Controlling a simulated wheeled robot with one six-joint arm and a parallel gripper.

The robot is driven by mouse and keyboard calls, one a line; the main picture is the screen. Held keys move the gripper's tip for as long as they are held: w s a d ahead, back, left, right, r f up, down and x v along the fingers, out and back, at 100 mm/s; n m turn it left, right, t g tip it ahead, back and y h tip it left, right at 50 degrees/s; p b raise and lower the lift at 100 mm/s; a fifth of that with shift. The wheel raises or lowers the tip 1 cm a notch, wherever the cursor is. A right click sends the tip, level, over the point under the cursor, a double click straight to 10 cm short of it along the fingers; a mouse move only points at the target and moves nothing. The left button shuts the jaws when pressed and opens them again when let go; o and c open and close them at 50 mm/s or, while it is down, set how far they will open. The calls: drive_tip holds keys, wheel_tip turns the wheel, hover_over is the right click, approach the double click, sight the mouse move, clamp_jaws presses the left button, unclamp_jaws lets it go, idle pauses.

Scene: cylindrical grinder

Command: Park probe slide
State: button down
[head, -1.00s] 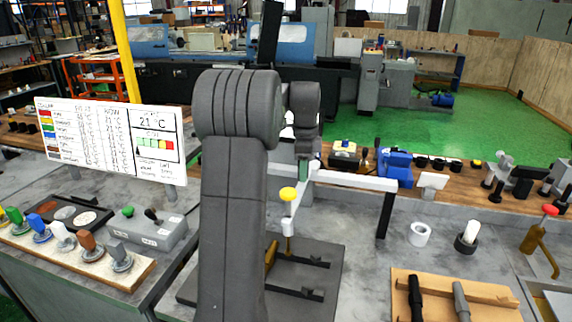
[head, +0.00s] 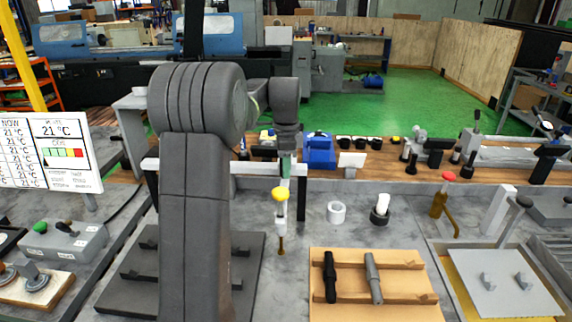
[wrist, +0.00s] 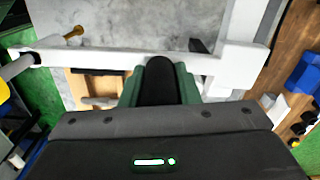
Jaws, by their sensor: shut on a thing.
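The probe slide is a carriage on a white rail (head: 225,167). It has a yellow knob (head: 280,194) and a brass-coloured probe (head: 281,245) hanging below it. The slide stands near the rail's right leg (head: 303,205), to the right of the dark base plate (head: 248,270). My gripper (head: 286,166) is at the rail, just above the yellow knob. In the wrist view its green fingers (wrist: 160,85) close around a dark rounded piece, seemingly the slide's handle. The rail (wrist: 100,57) passes just beyond the fingertips. My arm hides the rail's middle and part of the plate.
A blue block (head: 319,152) is on the wooden shelf behind. A sign board (head: 45,152) stands left.

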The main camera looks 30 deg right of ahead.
drive_tip(key=shift+d, duration=0.1)
drive_tip(key=c, duration=1.5)
unclamp_jaws()
drive_tip(key=o, duration=0.4)
drive_tip(key=shift+s+d, duration=0.2)
drive_tip(key=shift+w+a+r, duration=0.1)
wheel_tip(320, 180, up, 14)
drive_tip(key=shift+f+b, duration=0.2)
drive_tip(key=shift+b, duration=0.2)
drive_tip(key=shift+f, duration=0.1)
